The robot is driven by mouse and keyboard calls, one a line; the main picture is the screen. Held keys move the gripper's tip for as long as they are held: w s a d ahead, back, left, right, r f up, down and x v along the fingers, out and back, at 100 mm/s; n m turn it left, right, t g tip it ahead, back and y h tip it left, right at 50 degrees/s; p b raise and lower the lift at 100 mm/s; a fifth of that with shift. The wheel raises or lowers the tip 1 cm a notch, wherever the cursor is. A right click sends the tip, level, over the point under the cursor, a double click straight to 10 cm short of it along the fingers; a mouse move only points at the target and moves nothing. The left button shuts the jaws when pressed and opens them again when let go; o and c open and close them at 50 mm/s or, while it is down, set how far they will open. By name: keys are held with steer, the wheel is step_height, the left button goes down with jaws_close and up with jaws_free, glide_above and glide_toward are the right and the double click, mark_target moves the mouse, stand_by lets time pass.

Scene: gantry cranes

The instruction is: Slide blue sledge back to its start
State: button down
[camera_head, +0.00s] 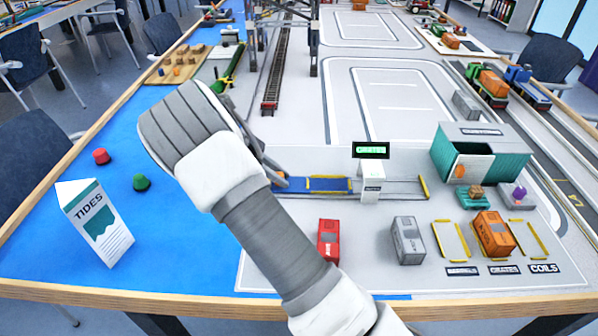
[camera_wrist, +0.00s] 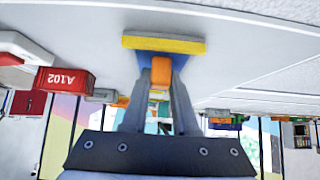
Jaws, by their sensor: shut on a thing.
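The blue sledge (camera_head: 296,184) lies on its track on the grey board, left of the white display post (camera_head: 371,186). A yellow frame (camera_head: 330,178) shows on its right part. My gripper (camera_head: 277,178) is at the sledge's left end, partly hidden behind my wrist. In the wrist view my gripper (camera_wrist: 161,88) is shut on the sledge's orange handle (camera_wrist: 160,74), one finger on each side. A yellow bar (camera_wrist: 163,44) lies just beyond the handle. The track runs on right of the post to a yellow end stop (camera_head: 423,187).
A red container (camera_head: 328,240) and a grey one (camera_head: 408,240) stand in front of the track. An orange container (camera_head: 493,235) sits in a yellow-marked bay at right. A teal-and-grey shed (camera_head: 482,152) stands behind. The TIDES carton (camera_head: 95,222) stands on the blue area.

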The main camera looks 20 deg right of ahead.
steer(key=shift+w+a, duration=0.1)
steer(key=shift+a, duration=0.25)
steer(key=c, duration=0.7)
jaws_free()
steer(key=shift+a, duration=0.1)
steer(key=shift+r, duration=0.15)
